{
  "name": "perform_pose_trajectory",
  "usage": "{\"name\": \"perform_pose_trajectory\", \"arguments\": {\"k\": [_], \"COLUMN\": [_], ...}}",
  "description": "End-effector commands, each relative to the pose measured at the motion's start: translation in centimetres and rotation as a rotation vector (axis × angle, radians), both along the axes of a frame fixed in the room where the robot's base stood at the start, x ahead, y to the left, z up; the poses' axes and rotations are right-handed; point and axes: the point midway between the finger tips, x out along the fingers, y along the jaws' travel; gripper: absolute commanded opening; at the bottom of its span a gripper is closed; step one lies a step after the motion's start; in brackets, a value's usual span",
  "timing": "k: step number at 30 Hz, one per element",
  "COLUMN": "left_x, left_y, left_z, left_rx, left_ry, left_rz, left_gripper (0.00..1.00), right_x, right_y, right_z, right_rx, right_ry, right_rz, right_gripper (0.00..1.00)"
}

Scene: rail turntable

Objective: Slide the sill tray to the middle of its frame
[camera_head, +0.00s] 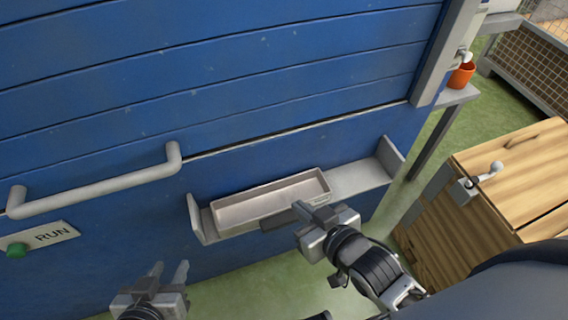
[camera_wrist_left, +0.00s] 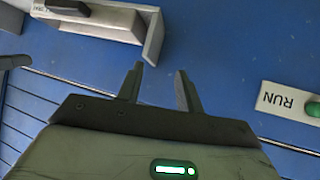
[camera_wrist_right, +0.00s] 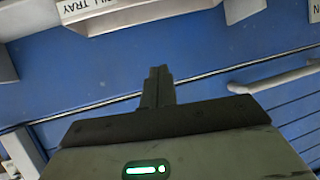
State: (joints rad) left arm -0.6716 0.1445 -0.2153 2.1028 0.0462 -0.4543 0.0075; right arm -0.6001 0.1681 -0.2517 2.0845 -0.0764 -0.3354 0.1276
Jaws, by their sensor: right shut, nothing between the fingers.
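The sill tray (camera_head: 315,187) is a shallow pale box on a grey sill frame (camera_head: 360,177) fixed to the blue wall. It sits near the frame's left end plate, with a longer bare stretch to its right. A dark handle (camera_head: 278,219) shows at its front, and also in the left wrist view (camera_wrist_left: 68,7). My right gripper (camera_head: 303,212) is shut and empty, its tips close to the tray's front right; contact cannot be told. It also shows shut in the right wrist view (camera_wrist_right: 158,72). My left gripper (camera_head: 168,276) is open and empty, below and left of the frame.
A grey handrail (camera_head: 95,187) and a RUN plate (camera_head: 42,240) with a green button are on the wall at left. A wooden cabinet (camera_head: 510,180) with a crank stands at right. An orange cup (camera_head: 461,76) stands on a ledge at upper right.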

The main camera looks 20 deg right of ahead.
Motion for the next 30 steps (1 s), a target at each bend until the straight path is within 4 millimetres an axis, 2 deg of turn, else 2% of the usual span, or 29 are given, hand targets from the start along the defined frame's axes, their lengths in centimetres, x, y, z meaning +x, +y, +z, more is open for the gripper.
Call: {"name": "perform_pose_trajectory", "arguments": {"k": [1,2,3,5,6,7,8,9,10,11,12,14,15,16,18,19,21,24,27,30], "left_x": [0.0,0.0,0.1,0.1,0.2,0.2,0.2,0.2,0.2,0.2,0.1,0.0,0.0,0.0,0.0,0.0,0.2,0.3,0.3,0.3], "left_y": [0.0,-0.1,-0.1,-0.2,-0.3,-0.3,-0.4,-0.4,-0.5,-0.5,-0.6,-0.7,-0.7,-0.8,-0.8,-0.8,-0.9,-0.9,-1.0,-1.0], "left_z": [-0.7,-1.0,-1.3,-1.8,-1.9,-2.0,-2.1,-2.2,-2.3,-2.5,-2.8,-3.1,-3.2,-3.4,-3.5,-3.4,-3.4,-3.1,-2.9,-3.0], "left_rx": [-0.003,-0.005,-0.008,-0.014,-0.019,-0.023,-0.026,-0.031,-0.035,-0.038,-0.043,-0.051,-0.056,-0.060,-0.066,-0.068,-0.072,-0.077,-0.081,-0.082], "left_ry": [-0.001,-0.003,-0.005,-0.010,-0.016,-0.020,-0.024,-0.030,-0.032,-0.034,-0.036,-0.038,-0.041,-0.042,-0.050,-0.054,-0.062,-0.072,-0.078,-0.077], "left_rz": [0.000,0.000,0.000,0.000,0.000,0.000,0.000,0.000,0.001,0.000,0.000,0.000,0.001,0.001,0.001,0.001,0.000,0.002,0.002,0.002], "left_gripper": [0.36,0.36,0.36,0.36,0.36,0.36,0.36,0.36,0.36,0.36,0.36,0.36,0.36,0.36,0.36,0.36,0.36,0.36,0.36,0.36], "right_x": [2.5,3.9,5.6,7.0,7.0,6.5,5.7,4.4,3.4,2.5,1.6,1.1,1.5,2.1,4.2,5.2,7.2,9.1,9.9,10.1], "right_y": [0.7,1.4,2.7,5.6,8.0,9.8,11.5,13.6,14.8,15.6,16.1,15.1,13.5,11.9,7.4,5.3,0.9,-3.4,-5.5,-6.0], "right_z": [1.8,3.5,5.9,9.9,12.1,13.2,13.9,13.9,13.3,12.1,10.0,6.1,3.5,1.8,-1.1,-1.8,-2.6,-2.3,-2.0,-2.5], "right_rx": [0.012,0.028,0.054,0.102,0.130,0.147,0.155,0.146,0.126,0.089,0.017,-0.136,-0.257,-0.354,-0.572,-0.657,-0.819,-0.957,-1.016,-1.030], "right_ry": [-0.134,-0.229,-0.364,-0.572,-0.692,-0.764,-0.815,-0.847,-0.844,-0.815,-0.738,-0.551,-0.392,-0.266,0.024,0.138,0.360,0.558,0.646,0.672], "right_rz": [0.021,0.046,0.100,0.244,0.383,0.506,0.641,0.834,0.982,1.129,1.313,1.530,1.625,1.665,1.671,1.641,1.539,1.388,1.298,1.273], "right_gripper": [0.00,0.00,0.00,0.00,0.00,0.00,0.00,0.00,0.00,0.00,0.00,0.00,0.00,0.00,0.00,0.00,0.00,0.00,0.00,0.00]}}
